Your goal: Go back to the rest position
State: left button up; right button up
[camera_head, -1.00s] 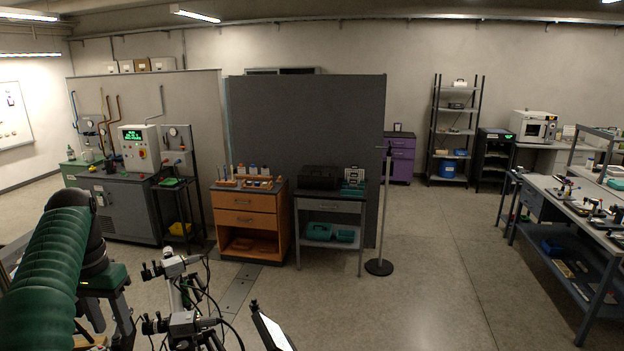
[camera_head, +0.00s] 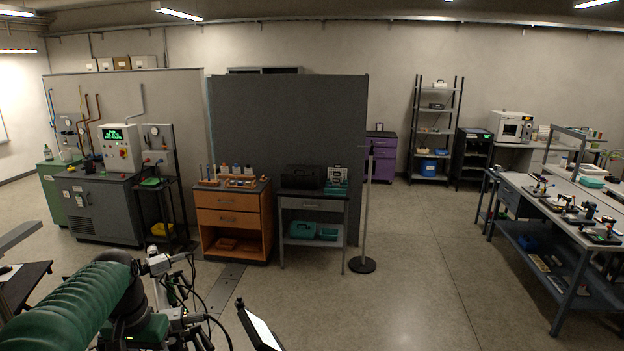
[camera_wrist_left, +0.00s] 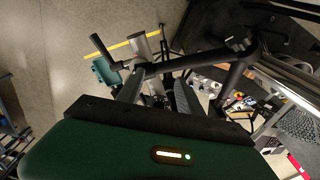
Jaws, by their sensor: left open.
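My left arm, with its green ribbed sleeve, comes in at the lower left of the head view. Its gripper sits near the bottom edge there, partly hidden, with the fingers not clear. In the left wrist view, my left gripper (camera_wrist_left: 180,72) shows as a green housing with dark finger parts spread apart. I see nothing held between them. My right gripper is not in view.
A camera rig with cables (camera_head: 168,266) stands close beside my left arm. A dark table (camera_head: 24,283) is at the left edge. An orange cabinet (camera_head: 233,220), a stand pole (camera_head: 366,210) and a right workbench (camera_head: 560,222) are farther off. Mid-right floor is clear.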

pick_arm(q)
jog(key=s+d+f+t, duration=0.2)
jog(key=s+d+f, duration=1.3)
jog(key=s+d, duration=0.15)
notch_tip(320, 180, down, 24)
jog(key=b, duration=2.4)
jog(key=shift+w+a+m, duration=0.25)
jog(key=shift+w+m, duration=0.1)
jog(key=shift+m, duration=0.05)
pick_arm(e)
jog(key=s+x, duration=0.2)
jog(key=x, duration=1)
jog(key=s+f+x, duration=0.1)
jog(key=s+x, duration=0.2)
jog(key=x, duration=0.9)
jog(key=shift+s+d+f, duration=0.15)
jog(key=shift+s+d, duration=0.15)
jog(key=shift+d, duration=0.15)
pick_arm(q)
jog(key=shift+a+f, duration=0.15)
jog(key=shift+a, duration=0.1)
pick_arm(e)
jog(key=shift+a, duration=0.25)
pick_arm(q)
jog(key=shift+d, duration=0.15)
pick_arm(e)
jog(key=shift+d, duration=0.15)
